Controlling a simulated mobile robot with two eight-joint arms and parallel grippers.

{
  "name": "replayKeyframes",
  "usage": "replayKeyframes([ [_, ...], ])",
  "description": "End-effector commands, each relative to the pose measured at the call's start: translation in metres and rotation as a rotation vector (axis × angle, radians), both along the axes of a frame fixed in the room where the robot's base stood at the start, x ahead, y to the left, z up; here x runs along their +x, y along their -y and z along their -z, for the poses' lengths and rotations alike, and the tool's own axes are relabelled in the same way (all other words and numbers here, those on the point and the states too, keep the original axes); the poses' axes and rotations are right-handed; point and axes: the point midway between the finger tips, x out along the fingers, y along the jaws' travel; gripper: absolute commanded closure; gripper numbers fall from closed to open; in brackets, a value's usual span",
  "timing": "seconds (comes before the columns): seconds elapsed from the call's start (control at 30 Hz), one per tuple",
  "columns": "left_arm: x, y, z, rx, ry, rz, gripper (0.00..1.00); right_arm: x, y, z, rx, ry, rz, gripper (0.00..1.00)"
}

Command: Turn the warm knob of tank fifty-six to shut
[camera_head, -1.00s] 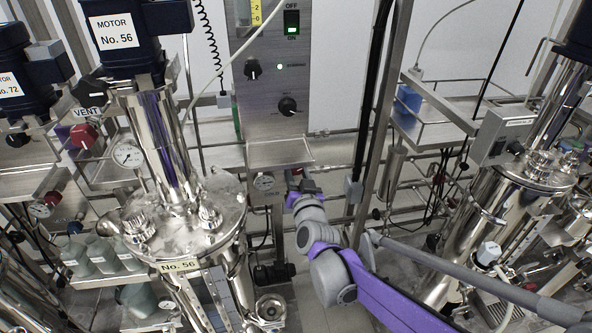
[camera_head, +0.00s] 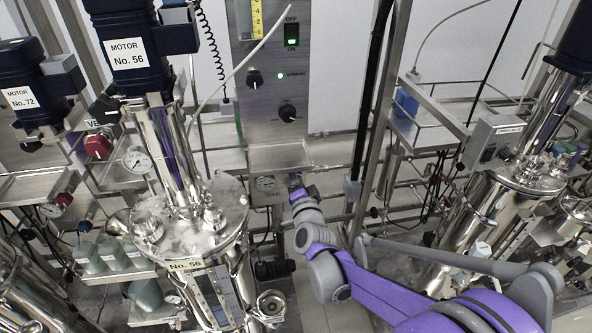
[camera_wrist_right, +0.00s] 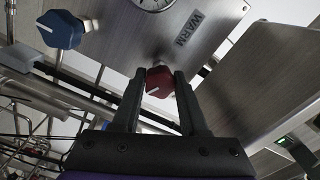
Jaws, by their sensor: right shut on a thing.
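Tank No. 56 (camera_head: 190,232) is a steel vessel at left centre in the head view, with a blue motor (camera_head: 130,50) above it. In the right wrist view, a red knob (camera_wrist_right: 160,82) with a white pointer mark sits below a plate labelled WARM (camera_wrist_right: 189,29). My right gripper (camera_wrist_right: 160,80) is shut on this knob, one finger on each side. In the head view, my right arm reaches in beside tank 56, below the control panel; its fingertips are too small to make out there. My left gripper is not in view.
A blue knob (camera_wrist_right: 62,30) sits left of the red one in the wrist view, with a dial gauge (camera_wrist_right: 153,3) above. The control panel (camera_head: 270,80) stands behind tank 56. Another steel tank (camera_head: 480,215) stands at right. Pipes and rails crowd the space around the arm.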

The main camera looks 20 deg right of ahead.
Motion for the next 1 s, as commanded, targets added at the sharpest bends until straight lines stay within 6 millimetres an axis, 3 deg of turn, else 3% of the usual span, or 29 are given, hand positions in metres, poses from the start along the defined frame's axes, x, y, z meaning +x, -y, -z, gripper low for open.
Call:
replayKeyframes([
  [1.0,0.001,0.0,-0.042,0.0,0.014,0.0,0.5,0.0,0.0,-0.001,0.898,0.231,0.0,1.0],
])
